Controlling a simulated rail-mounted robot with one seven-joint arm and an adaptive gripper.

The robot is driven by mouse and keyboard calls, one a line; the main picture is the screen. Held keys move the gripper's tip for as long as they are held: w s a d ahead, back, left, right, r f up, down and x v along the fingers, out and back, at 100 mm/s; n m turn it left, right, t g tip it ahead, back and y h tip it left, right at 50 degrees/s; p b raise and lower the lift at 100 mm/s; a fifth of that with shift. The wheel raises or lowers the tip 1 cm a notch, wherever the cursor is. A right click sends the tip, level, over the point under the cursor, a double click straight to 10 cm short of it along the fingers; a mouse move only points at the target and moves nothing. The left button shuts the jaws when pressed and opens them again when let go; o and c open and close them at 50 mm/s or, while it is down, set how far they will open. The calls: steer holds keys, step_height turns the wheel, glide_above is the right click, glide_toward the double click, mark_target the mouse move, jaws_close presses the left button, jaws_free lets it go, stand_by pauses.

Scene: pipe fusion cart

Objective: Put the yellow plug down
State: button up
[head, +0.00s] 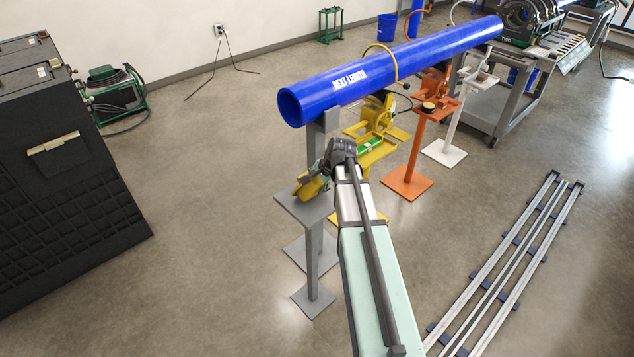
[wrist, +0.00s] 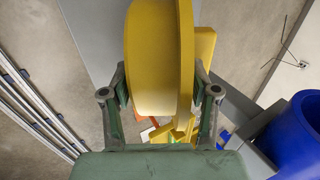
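The yellow plug (head: 309,188) is at the end of my arm, just over the small grey stand top (head: 301,208) in the head view. In the wrist view the plug (wrist: 158,60) is a thick yellow disc, seen on edge, between the two fingers of my gripper (wrist: 160,82). Both fingers reach its sides, so the gripper looks shut on it. In the head view my gripper (head: 321,176) is partly hidden by my own wrist. The grey plate (wrist: 88,40) shows behind the plug in the wrist view. I cannot tell whether the plug touches the plate.
A large blue pipe (head: 385,70) lies on supports just behind and above; its open end (wrist: 300,140) is close at the right in the wrist view. A yellow stand (head: 375,125) and an orange stand (head: 412,150) are beyond. Metal rails (head: 505,265) lie on the floor at right.

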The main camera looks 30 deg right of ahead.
steer(key=shift+r, duration=0.1)
steer(key=shift+r, duration=0.15)
steer(key=b+v, duration=0.2)
steer(key=v, duration=1)
steer(key=shift+b, duration=0.3)
